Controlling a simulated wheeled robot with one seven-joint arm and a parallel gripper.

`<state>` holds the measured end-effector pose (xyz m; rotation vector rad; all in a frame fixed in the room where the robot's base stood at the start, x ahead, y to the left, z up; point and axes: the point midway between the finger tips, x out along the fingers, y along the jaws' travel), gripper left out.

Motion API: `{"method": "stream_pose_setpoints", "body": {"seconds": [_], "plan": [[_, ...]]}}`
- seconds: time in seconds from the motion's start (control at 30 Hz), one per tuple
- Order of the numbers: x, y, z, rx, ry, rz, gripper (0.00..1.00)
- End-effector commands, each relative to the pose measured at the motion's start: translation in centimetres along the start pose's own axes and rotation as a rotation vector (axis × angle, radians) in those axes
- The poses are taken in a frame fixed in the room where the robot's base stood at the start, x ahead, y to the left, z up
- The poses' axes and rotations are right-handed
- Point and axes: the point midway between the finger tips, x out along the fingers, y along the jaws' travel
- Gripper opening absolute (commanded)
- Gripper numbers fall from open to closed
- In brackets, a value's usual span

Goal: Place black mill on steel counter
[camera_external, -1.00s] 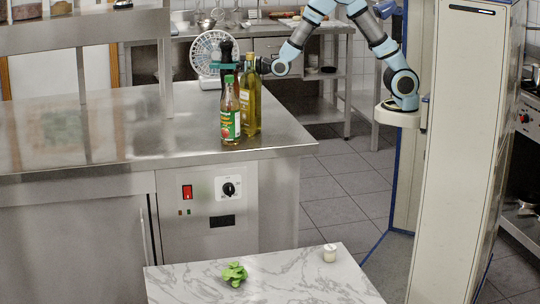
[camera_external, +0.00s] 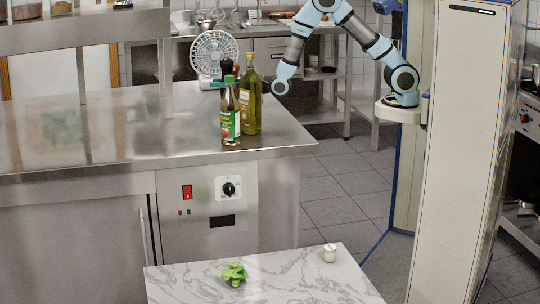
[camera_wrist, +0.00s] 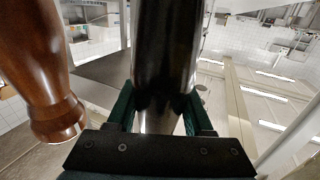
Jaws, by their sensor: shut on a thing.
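The black mill (camera_external: 227,68) shows its dark top behind the bottles on the steel counter (camera_external: 95,135), near the back edge. In the wrist view the mill (camera_wrist: 165,45) is a glossy black shaft between the two green fingers. My gripper (camera_wrist: 160,105) is shut on it.
A sauce bottle (camera_external: 230,112) and an oil bottle (camera_external: 251,100) stand just in front of the mill. A white fan (camera_external: 213,50) is behind it. A brown turned wooden object (camera_wrist: 38,60) is close at the left in the wrist view. The counter's left part is mostly clear.

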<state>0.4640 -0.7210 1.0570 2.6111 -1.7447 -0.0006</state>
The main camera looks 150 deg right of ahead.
Motion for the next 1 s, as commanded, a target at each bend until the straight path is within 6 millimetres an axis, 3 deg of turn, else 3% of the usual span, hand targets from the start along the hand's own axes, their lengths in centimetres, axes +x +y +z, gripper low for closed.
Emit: {"method": "stream_pose_setpoints", "body": {"seconds": [0.13,0.5,1.0], "plan": [[0.0,0.0,0.1,0.000,0.000,0.000,0.64],[0.0,0.0,-0.6,0.000,-0.001,0.000,0.64],[-9.8,-0.1,0.0,0.001,-0.001,-0.001,0.64]]}}
